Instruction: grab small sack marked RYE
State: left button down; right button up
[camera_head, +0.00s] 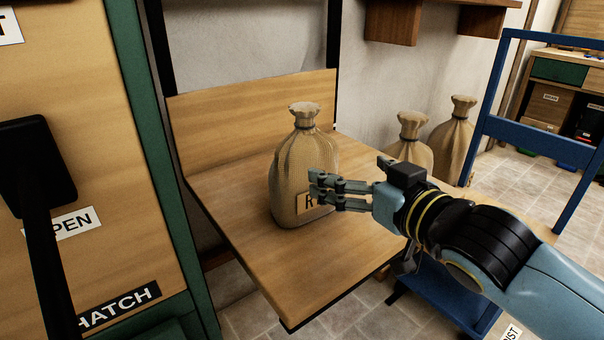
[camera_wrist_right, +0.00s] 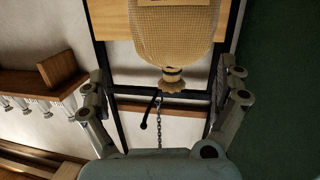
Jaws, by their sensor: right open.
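A small burlap sack (camera_head: 298,165) with a tied neck stands upright on a wooden shelf (camera_head: 290,265). Its label shows an "R"; the rest is hidden behind my right gripper's fingers. My right gripper (camera_head: 318,188) is open, its fingertips in front of the sack's label side in the head view. In the right wrist view the sack (camera_wrist_right: 175,35) hangs upside down in the picture, ahead of and between the open fingers (camera_wrist_right: 165,90). I cannot tell whether the fingers touch it. My left gripper is not in view.
Two more tied sacks (camera_head: 412,140) (camera_head: 455,135) stand behind, at the right. A blue cart frame (camera_head: 530,138) is at the right. A wooden panel with a hatch sign (camera_head: 118,307) and a black lever (camera_head: 35,170) borders the left. The shelf is clear around the sack.

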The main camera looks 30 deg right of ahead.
aim_at(313, 138)
jog(key=shift+n+t+y, duration=0.4)
jog(key=shift+t+y, duration=0.3)
jog(key=shift+t, duration=0.1)
jog(key=w+b, duration=0.1)
jog(key=w, duration=0.3)
jog(key=w+a+r+b, duration=0.1)
jog(key=w, duration=0.3)
jog(key=w+r+b, duration=0.1)
jog(key=w, duration=0.3)
jog(key=shift+a, duration=0.4)
jog(key=shift+s, duration=0.1)
jog(key=c, duration=1.5)
jog(key=shift+o, duration=0.2)
jog(key=shift+r, duration=0.25)
